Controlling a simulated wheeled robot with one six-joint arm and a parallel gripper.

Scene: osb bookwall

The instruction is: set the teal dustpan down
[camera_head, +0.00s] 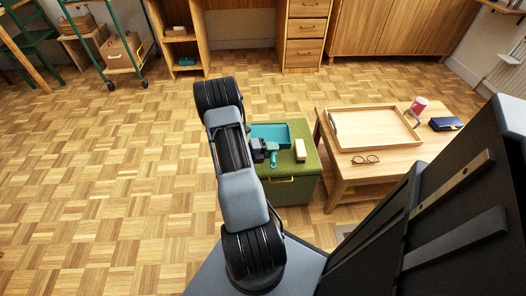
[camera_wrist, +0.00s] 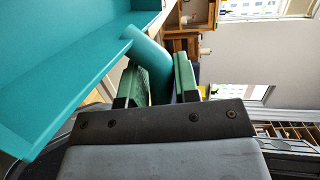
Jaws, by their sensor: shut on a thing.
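The teal dustpan (camera_head: 272,132) is over the far part of the green storage box's top (camera_head: 287,170). I cannot tell whether it touches that top. My gripper (camera_head: 269,148) is shut on the dustpan's handle, at the near side of the pan. In the wrist view the dustpan (camera_wrist: 70,62) fills the upper left, and its handle (camera_wrist: 150,52) runs between the green finger pads of my gripper (camera_wrist: 163,68).
A pale block-shaped thing (camera_head: 300,150) sits on the green box right of the dustpan. The floor at left is clear.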

